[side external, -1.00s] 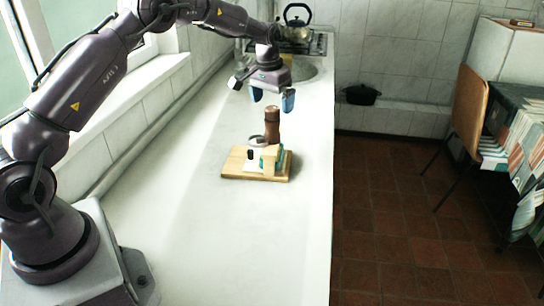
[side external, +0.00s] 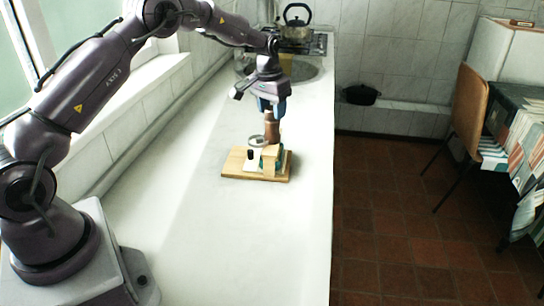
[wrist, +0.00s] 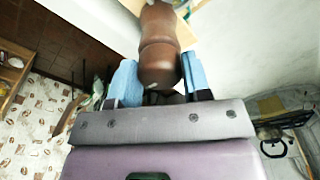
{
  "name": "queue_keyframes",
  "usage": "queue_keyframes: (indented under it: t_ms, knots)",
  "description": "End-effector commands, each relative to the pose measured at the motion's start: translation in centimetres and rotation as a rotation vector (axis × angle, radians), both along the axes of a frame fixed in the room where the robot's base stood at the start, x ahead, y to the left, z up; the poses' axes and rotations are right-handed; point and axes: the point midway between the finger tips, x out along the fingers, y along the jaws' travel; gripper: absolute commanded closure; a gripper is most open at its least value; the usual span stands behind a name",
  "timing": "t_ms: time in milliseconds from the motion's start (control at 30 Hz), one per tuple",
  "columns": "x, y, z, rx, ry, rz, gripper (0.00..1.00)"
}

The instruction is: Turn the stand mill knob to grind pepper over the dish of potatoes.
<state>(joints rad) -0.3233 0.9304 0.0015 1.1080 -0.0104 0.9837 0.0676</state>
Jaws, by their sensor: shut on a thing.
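The brown pepper mill (side external: 272,133) stands upright on a light wooden stand board (side external: 236,166) on the counter. My gripper (side external: 271,108) points down over the mill, its blue fingers shut on the knob at its top. In the wrist view the brown mill (wrist: 158,28) lies between the two blue fingers (wrist: 160,80), one on each side of its rounded end. A small pale ring-shaped thing (side external: 257,140) sits beside the mill; I cannot tell if it is the dish, and no potatoes can be made out.
A small black-topped piece (side external: 250,154) and a pale wooden block (side external: 269,158) stand on the board. The white counter (side external: 200,230) is clear in front. A kettle (side external: 297,20) stands on the stove at the back. The counter's right edge drops to the tiled floor.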

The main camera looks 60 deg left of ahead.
Motion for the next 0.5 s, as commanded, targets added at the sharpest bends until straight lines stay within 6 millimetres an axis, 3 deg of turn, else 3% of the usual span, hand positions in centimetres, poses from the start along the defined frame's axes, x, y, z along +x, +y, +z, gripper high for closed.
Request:
queue_keyframes:
  t_ms: [300,500]
  knots:
    - [0.0,0.04,0.03,-0.001,0.0,-0.026,0.75]
    - [0.01,0.05,0.01,-0.001,-0.001,-0.312,0.75]
